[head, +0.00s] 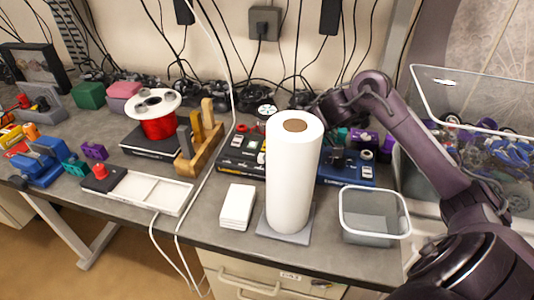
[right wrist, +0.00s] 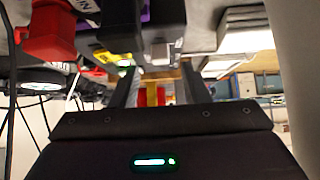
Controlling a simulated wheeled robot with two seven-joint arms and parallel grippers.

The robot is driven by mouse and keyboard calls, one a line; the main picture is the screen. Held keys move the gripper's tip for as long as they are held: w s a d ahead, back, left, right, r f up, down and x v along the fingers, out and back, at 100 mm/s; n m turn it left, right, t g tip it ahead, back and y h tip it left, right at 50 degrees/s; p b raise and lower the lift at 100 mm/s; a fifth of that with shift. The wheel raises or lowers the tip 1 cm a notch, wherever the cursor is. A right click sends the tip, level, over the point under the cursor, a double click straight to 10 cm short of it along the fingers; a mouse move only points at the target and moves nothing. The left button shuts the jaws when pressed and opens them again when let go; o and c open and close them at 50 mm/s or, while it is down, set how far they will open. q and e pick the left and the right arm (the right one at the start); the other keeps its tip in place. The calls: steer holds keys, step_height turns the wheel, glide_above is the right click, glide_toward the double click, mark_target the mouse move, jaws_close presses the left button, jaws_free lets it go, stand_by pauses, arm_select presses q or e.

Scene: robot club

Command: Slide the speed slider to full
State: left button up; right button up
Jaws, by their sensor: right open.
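In the head view a black control box (head: 236,155) with small red and white knobs stands behind a white paper roll (head: 291,180). The roll hides part of it, and I cannot make out the speed slider there. My right arm reaches in from the right, and its gripper is hidden behind the roll. In the right wrist view my right gripper (right wrist: 160,75) is open, its two dark fingers apart. A small pale block (right wrist: 162,52) shows just beyond the fingertips, near a dark part with a yellow label; I cannot tell if it is the slider's knob. My left gripper is not in view.
The roll stands upright on a grey base near the front edge. A blue box (head: 346,172) and a grey bin (head: 374,231) are right of it; a white stack (head: 237,206) is left. A large clear tub (head: 475,125) stands far right. A red spool (head: 157,122) is further left.

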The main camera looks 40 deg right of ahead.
steer(key=v, duration=0.4)
steer(key=shift+s+d+r+b, duration=0.1)
steer(key=shift+s+r+b, duration=0.05)
steer(key=shift+b, duration=0.15)
